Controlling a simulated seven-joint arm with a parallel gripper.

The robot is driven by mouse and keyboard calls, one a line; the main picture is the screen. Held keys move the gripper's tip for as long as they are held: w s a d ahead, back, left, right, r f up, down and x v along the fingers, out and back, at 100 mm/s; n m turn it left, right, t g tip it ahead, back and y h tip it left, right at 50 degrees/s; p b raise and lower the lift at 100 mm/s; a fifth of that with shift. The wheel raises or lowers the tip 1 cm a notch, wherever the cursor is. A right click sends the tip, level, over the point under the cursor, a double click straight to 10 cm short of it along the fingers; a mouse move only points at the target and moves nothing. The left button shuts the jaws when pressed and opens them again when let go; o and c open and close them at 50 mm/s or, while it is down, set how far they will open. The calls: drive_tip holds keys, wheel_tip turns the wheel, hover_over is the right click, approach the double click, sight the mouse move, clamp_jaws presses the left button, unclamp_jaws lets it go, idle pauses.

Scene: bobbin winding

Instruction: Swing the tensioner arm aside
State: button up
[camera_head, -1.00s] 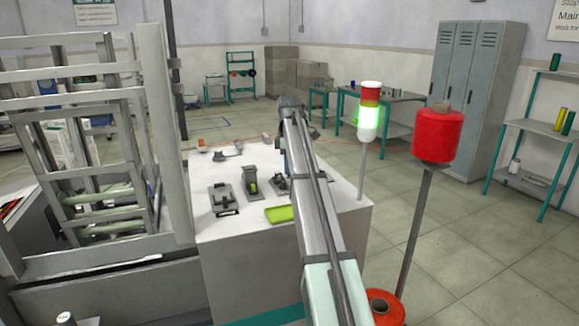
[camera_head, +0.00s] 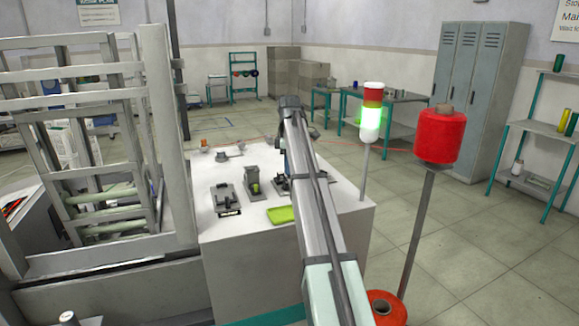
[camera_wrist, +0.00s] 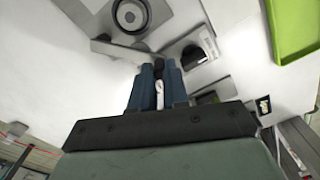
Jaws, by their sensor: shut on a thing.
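In the wrist view, a tensioner with a round grey disc (camera_wrist: 130,14) and dark centre is at the top. A flat grey bar, seemingly the tensioner arm (camera_wrist: 115,49), runs from the left below the disc to my fingertips. My gripper (camera_wrist: 158,68) has blue fingers shut on a small dark knob (camera_wrist: 158,64) at the end of this bar. A small white piece shows between the fingers. In the head view, my own arm hides most of the gripper and the tensioner.
A lime-green tray (camera_head: 281,214) lies on the white bench top (camera_head: 270,243). Several dark fixtures, one a black clamp-like device (camera_head: 226,198), stand beside it. A lit signal lamp (camera_head: 370,118) and a red thread cone (camera_head: 439,135) are at right. A grey frame (camera_head: 160,130) stands at left.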

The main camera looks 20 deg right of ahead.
drive_tip(key=shift+w+a, duration=0.1)
drive_tip(key=shift+w, duration=0.4)
idle(0.6)
drive_tip(key=o, duration=0.6)
wheel_tip(320, 180, up, 7)
idle(0.7)
drive_tip(key=shift+s, duration=0.15)
